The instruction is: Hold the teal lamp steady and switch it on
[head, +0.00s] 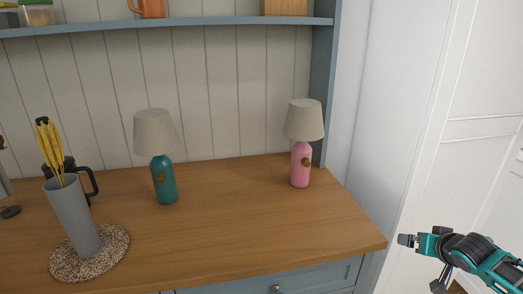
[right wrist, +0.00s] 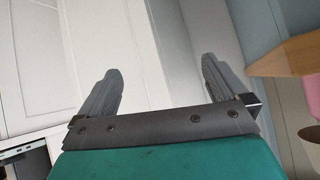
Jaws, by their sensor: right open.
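The teal lamp (head: 164,181) stands upright on the wooden counter in the head view, left of centre. It has a pale beige shade (head: 155,132) and a small brown round spot (head: 160,177) on its base. My right gripper (head: 403,240) is at the right, beyond the counter's right edge and well away from the lamp. In the right wrist view its two fingers (right wrist: 157,88) are spread with nothing between them. My left gripper is in neither view.
A similar pink lamp (head: 300,166) stands at the counter's back right. A grey vase (head: 73,214) with yellow sticks stands on a speckled round mat (head: 65,265) at the left. The counter (head: 230,225) is clear in front of the lamps. A blue shelf (head: 215,21) runs above.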

